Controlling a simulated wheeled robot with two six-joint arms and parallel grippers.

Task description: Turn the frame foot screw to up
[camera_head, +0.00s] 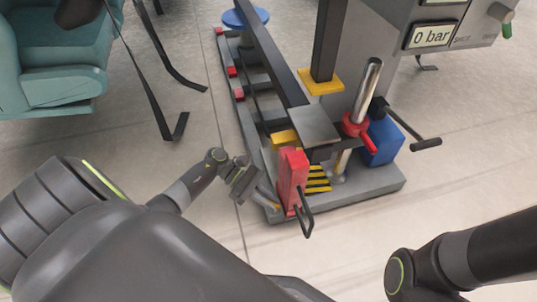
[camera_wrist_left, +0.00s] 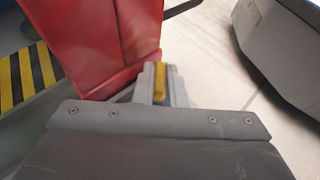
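A red upright block (camera_head: 293,172) with a black bent handle (camera_head: 306,212) stands at the near end of the grey frame; the block fills the upper left of the left wrist view (camera_wrist_left: 95,40). I cannot tell surely which part is the frame foot screw. A steel post with a red collar (camera_head: 354,125) stands further back. My left gripper (camera_head: 270,198) is low, just left of the red block; whether it touches is unclear. In the left wrist view its grey fingers (camera_wrist_left: 160,84) are close together, with a yellow strip between or behind them. My right gripper is out of view.
The grey frame base (camera_head: 370,187) carries yellow-black stripes (camera_head: 318,180), a blue box (camera_head: 383,140) and a black crank (camera_head: 425,142). Teal seats (camera_head: 62,90) with hanging straps are at left. Floor in front is clear.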

